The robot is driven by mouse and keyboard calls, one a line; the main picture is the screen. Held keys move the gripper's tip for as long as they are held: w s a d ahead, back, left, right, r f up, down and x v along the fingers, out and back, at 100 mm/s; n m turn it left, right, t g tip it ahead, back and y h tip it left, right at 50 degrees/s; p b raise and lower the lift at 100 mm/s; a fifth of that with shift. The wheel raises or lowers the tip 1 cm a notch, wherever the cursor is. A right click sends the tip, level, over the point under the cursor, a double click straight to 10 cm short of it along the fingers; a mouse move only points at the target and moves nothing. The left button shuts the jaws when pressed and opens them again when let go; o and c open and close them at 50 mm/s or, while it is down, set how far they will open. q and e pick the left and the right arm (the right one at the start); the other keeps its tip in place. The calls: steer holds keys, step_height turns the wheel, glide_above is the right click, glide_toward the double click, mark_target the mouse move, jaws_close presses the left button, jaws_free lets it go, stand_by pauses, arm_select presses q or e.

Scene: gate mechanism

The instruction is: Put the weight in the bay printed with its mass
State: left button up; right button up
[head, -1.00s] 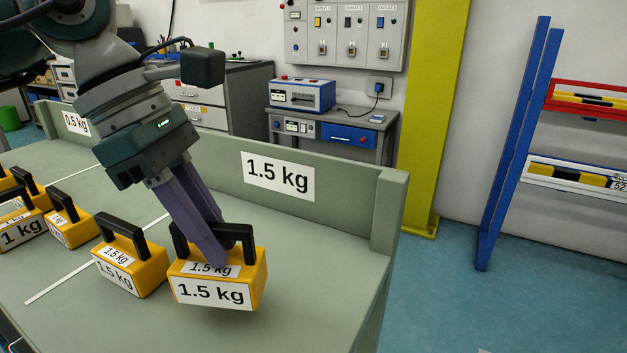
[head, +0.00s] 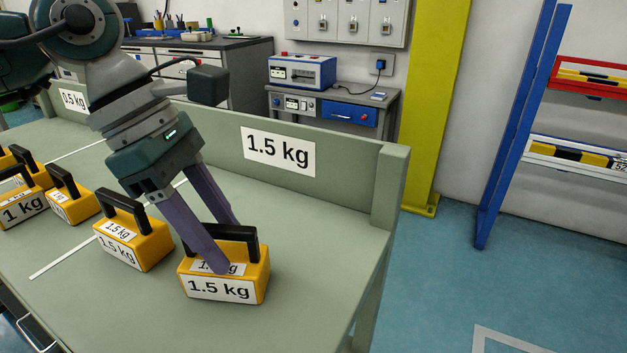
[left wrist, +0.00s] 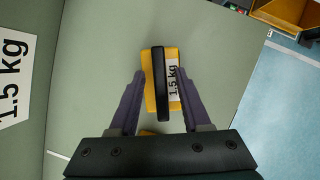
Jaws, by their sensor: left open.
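A yellow 1.5 kg weight (head: 223,288) with a black handle stands upright on the green bench. It is in front of the 1.5 kg label (head: 278,151) on the back wall, right of the white dividing line (head: 62,259). My left gripper (head: 228,246) is open, its purple fingers on either side of the handle. In the left wrist view the weight (left wrist: 174,102) lies between the spread fingers (left wrist: 162,74). My right gripper is not in view.
Another 1.5 kg weight (head: 134,248) stands to the left, beside the white line. A 1 kg weight (head: 24,208) and several others stand farther left. The 0.5 kg label (head: 74,100) is at the back left. Bench to the right of the weight is clear up to its edge.

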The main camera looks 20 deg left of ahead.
arm_select(q)
steer(key=shift+r, duration=0.25)
steer(key=b+v, duration=0.1)
steer(key=v, duration=1)
steer(key=shift+a+r+b, duration=0.25)
steer(key=shift+r+b, duration=0.05)
steer(key=shift+r, duration=0.05)
